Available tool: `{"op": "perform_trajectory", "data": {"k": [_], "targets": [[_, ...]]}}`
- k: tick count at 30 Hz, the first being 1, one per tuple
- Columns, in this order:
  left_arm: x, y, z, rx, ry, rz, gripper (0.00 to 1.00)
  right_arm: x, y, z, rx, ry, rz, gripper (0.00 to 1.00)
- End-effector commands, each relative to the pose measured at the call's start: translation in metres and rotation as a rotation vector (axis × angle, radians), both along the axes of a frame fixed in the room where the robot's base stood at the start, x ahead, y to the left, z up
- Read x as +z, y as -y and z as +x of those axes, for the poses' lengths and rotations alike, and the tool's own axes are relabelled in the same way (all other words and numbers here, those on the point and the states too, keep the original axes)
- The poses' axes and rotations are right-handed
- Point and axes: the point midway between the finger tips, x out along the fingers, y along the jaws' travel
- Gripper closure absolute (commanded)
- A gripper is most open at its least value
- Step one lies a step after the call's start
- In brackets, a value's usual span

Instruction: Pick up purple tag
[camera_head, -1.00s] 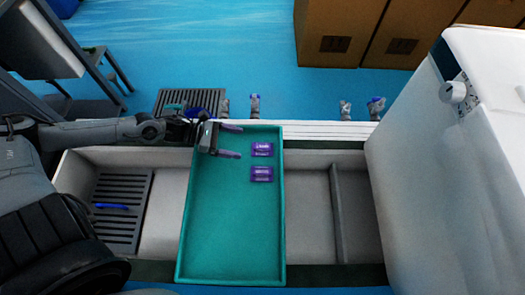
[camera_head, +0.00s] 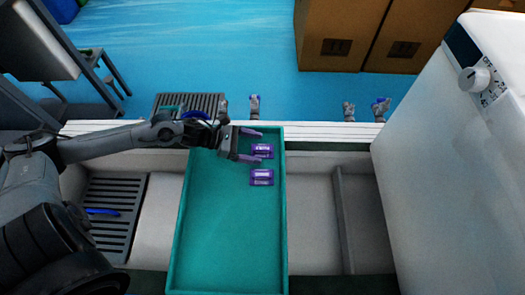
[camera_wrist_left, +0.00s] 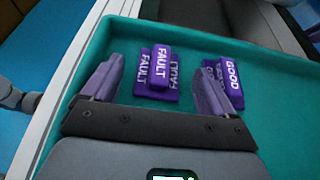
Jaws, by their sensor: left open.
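Two purple tags lie in the upper right of a teal tray (camera_head: 225,235). In the left wrist view the nearer-centre tag (camera_wrist_left: 158,72) reads FAULT and the other tag (camera_wrist_left: 228,78) reads GOOD. In the head view, the upper tag (camera_head: 262,152) is the FAULT one and the lower tag (camera_head: 262,178) is the GOOD one. My left gripper (camera_head: 259,146) is open, with one finger on each side of the FAULT tag. One finger is close beside the GOOD tag; I cannot tell whether they touch. My right gripper is not in view.
The tray's right wall (camera_head: 284,225) is close to the tags. A dark grate (camera_head: 112,215) with a blue item is at left. A white machine (camera_head: 445,190) stands at right. Several small fittings line the back rail.

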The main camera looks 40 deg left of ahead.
Motion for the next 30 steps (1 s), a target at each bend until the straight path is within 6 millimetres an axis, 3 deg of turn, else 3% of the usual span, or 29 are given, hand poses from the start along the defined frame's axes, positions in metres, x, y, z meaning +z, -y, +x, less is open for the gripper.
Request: {"op": "perform_trajectory", "data": {"k": [6, 18, 30], "targets": [[0.0002, 0.0001, -0.0002, 0.000, -0.001, 0.001, 0.14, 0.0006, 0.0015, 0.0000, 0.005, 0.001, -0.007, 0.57], [0.0003, -0.0001, -0.0001, 0.000, 0.000, 0.000, 0.73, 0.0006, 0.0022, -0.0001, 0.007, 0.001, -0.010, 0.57], [0.0084, -0.0002, -0.0001, 0.001, 0.000, 0.000, 0.73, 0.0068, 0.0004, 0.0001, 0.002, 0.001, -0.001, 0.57]]}}
